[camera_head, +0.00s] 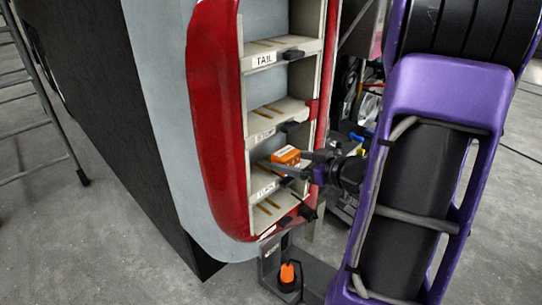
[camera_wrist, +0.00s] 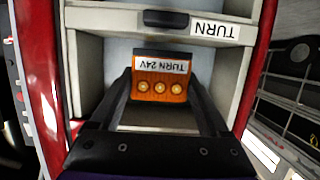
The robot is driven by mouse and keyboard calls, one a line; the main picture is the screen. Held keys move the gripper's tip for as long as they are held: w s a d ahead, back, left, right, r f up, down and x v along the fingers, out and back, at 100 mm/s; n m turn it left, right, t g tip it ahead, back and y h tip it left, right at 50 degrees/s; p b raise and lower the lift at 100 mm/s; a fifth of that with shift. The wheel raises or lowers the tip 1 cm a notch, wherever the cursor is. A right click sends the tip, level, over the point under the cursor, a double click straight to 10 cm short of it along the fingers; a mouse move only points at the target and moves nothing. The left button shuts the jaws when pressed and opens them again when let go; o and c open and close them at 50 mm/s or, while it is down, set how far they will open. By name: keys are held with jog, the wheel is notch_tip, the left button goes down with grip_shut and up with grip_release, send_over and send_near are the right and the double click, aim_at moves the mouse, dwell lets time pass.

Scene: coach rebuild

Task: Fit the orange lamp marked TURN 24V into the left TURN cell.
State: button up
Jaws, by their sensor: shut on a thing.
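My gripper (camera_head: 294,166) is shut on the orange lamp (camera_head: 286,155). In the wrist view the lamp (camera_wrist: 160,88) sits between the two dark fingers (camera_wrist: 160,80). Its white TURN 24V label appears upside down, with three round contacts beside it. In the head view the lamp is at the tall red-edged housing, between the STOP and TURN labels. The TURN label (camera_head: 264,189) is on a shelf edge below the lamp; it also shows upside down in the wrist view (camera_wrist: 215,29). I cannot tell how deep the lamp is in the cell.
The red housing rim (camera_head: 215,120) stands left of the cells. Cells marked TAIL (camera_head: 263,60) and STOP (camera_head: 264,135) are above. Dark latches project from the shelf edges. A grey stand with an orange knob (camera_head: 287,273) is below.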

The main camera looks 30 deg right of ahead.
jog(key=w, duration=0.1)
jog(key=w+a, duration=0.1)
jog(key=shift+w, duration=0.3)
jog(key=w, duration=0.1)
jog(key=w+a, duration=0.1)
jog(key=w, duration=0.2)
jog(key=shift+a, duration=0.25)
jog(key=shift+s+d+f+b, duration=0.1)
jog(key=shift+f+b, duration=0.2)
jog(key=shift+f, duration=0.45)
jog(key=shift+f, duration=0.2)
jog(key=o, duration=1.3)
jog(key=shift+r, duration=0.1)
